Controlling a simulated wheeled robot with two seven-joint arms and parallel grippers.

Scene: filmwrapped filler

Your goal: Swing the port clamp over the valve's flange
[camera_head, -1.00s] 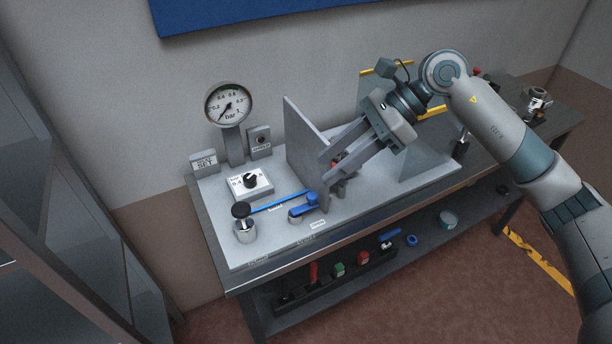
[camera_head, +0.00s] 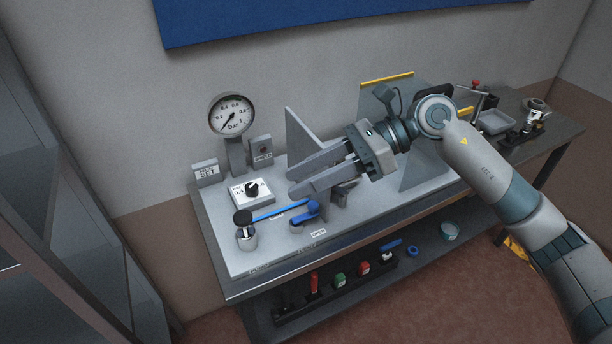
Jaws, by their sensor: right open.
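My right gripper (camera_head: 291,184) reaches in from the right over the bench-top rig, its two long grey fingers apart and pointing left. Nothing shows between the fingers. A blue valve handle (camera_head: 309,211) sits just below the fingertips, near the "OPEN" label. I cannot make out the port clamp or the valve's flange; the fingers and gripper body cover that part of the rig, with only a dark bit showing beneath them. My left gripper is not in view.
A grey upright plate (camera_head: 300,137) stands behind the fingers. A pressure gauge (camera_head: 231,114), a dial box (camera_head: 252,192) and a black-knobbed metal cylinder (camera_head: 246,234) with a blue line stand left. A lower shelf holds a tool rack (camera_head: 325,289).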

